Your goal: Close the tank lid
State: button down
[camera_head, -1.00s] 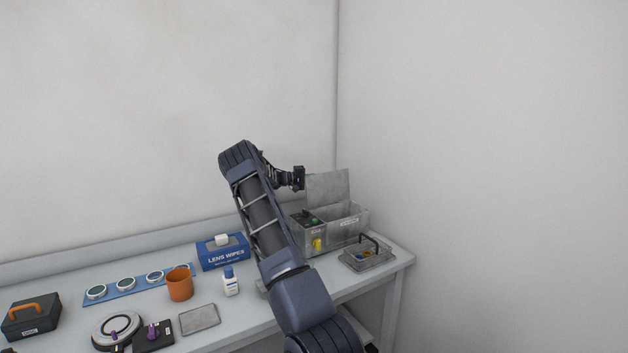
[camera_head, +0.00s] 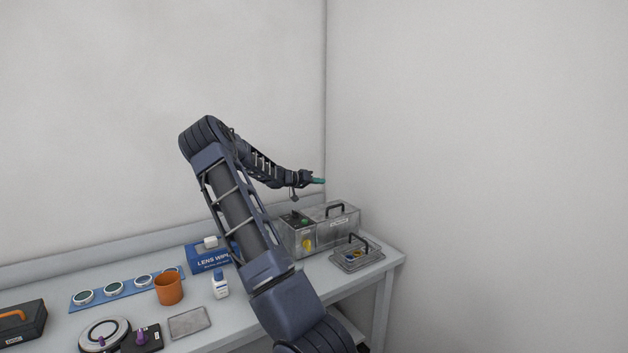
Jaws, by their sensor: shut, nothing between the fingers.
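The grey metal tank (camera_head: 341,237) stands at the right end of the bench, near the corner of the walls. Its lid (camera_head: 325,212) lies flat on top, with a dark handle (camera_head: 335,208) standing up from it. I see no gap between lid and tank at this size. My gripper (camera_head: 320,181) is shut and empty, with teal fingertips pointing right. It appears above the tank in the picture, apart from the lid. My arm covers part of the bench left of the tank.
A wire basket (camera_head: 344,266) with a handle sits in front of the tank. A control box (camera_head: 297,235) with a green button and yellow knob adjoins the tank's left. A lens wipes box (camera_head: 200,261), white bottle (camera_head: 220,287) and orange cup (camera_head: 169,290) stand further left.

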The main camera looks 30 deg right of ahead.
aim_at(330, 216)
jog(key=s+f+m, duration=0.1)
jog(key=s, duration=0.1)
jog(key=s+f+m+t, duration=0.1)
jog(key=s, duration=0.1)
jog(key=s+f+m, duration=0.1)
jog(key=m, duration=0.1)
jog(key=shift+s+f+t, duration=0.25)
jog(key=shift+s+t, duration=0.15)
jog(key=shift+s+f+m+t, duration=0.3)
jog(key=shift+s+f+m, duration=0.3)
jog(key=shift+f, duration=0.15)
jog(key=shift+s+f+m+t, duration=0.3)
jog(key=shift+s+f+m, duration=0.2)
jog(key=shift+f+m, duration=0.15)
jog(key=shift+s+f+m+t, duration=0.4)
jog(key=shift+f+m, duration=0.35)
jog(key=shift+m, duration=0.2)
jog(key=r, duration=0.3)
jog(key=shift+s+r, duration=0.35)
jog(key=w+v, duration=0.1)
jog(key=v, duration=0.9)
jog(key=shift+s+r, duration=0.25)
jog(key=shift+s, duration=0.1)
